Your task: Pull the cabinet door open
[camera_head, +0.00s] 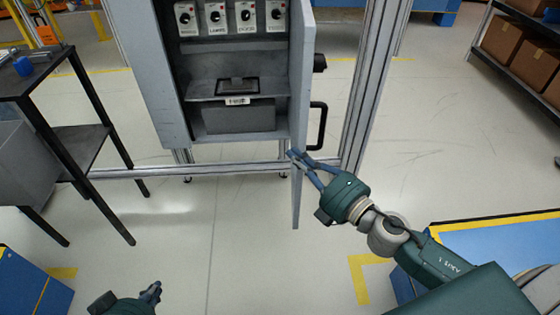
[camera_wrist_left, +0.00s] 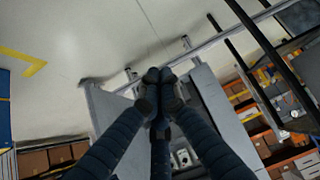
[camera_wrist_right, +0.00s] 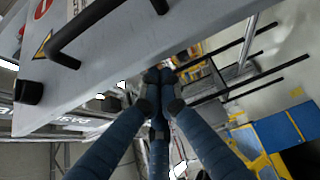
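The grey cabinet (camera_head: 165,75) stands at the top centre of the head view. Its door (camera_head: 301,95) stands open on the right side, seen nearly edge-on and jutting towards me. The black door handle (camera_head: 319,125) is on the door's outer face; it also shows in the right wrist view (camera_wrist_right: 85,28). My right gripper (camera_head: 294,155) has its fingertips together at the door's near edge, below the handle and not around it. I cannot tell whether it touches the door. My left gripper (camera_head: 152,291) is shut and empty, low in the head view, away from the cabinet.
A black table (camera_head: 30,75) stands at the left with a grey bin (camera_head: 22,165) beneath. A metal frame post (camera_head: 375,85) rises right of the door. Shelves with cardboard boxes (camera_head: 538,62) are at the far right. The floor before the cabinet is clear.

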